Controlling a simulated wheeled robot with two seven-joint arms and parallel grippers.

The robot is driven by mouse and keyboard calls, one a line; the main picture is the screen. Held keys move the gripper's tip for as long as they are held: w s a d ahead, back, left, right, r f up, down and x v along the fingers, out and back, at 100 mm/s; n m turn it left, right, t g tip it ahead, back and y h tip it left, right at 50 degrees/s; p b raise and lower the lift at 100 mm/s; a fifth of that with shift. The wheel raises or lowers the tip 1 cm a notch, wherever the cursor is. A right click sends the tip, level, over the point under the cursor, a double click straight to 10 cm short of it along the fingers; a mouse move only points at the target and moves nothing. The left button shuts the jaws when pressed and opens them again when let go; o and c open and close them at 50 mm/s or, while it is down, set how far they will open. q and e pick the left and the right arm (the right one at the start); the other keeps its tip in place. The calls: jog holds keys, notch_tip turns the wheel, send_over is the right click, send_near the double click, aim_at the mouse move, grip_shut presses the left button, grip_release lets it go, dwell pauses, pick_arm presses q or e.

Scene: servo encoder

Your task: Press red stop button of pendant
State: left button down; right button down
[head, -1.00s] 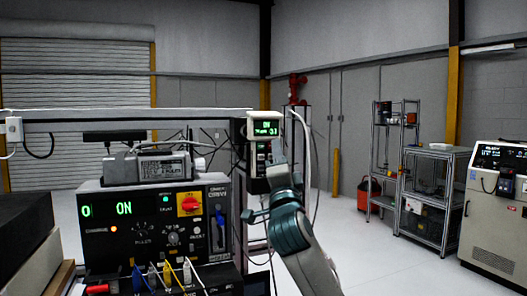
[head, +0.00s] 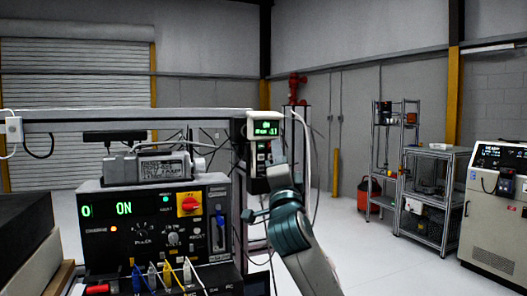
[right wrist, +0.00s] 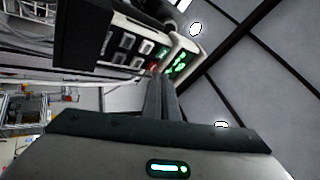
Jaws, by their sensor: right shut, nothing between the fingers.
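The pendant (head: 262,155) hangs upright at the right end of the grey beam, with a lit green screen (head: 266,129) at its top. Its keys and green screen also show tilted in the right wrist view (right wrist: 121,42). A small red button (right wrist: 153,67) shows there beside the fingertips; I cannot tell whether they touch it. In the right wrist view, the closed fingers (right wrist: 160,82) reach to the pendant's face. My left gripper is not in view.
A black control box (head: 150,240) with a red-and-yellow switch (head: 189,204) and several coloured leads stands at the left. A white cable (head: 307,150) hangs just right of the pendant. Metal shelves (head: 425,200) and a beige cabinet (head: 495,215) stand farther right, with clear floor before them.

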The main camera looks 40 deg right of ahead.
jog(key=shift+w+d+b, duration=0.15)
jog(key=shift+w+b, duration=0.15)
jog(key=shift+w, duration=0.2)
dwell(0.9)
jog(key=shift+s, duration=0.45)
jog(key=shift+s+a, duration=0.15)
jog(key=shift+a, duration=0.05)
jog(key=shift+s+a, duration=0.3)
jog(key=shift+s, duration=0.65)
jog(key=shift+s+a, duration=0.3)
jog(key=shift+s, duration=0.6)
jog(key=shift+s+a, duration=0.3)
jog(key=shift+s, duration=0.65)
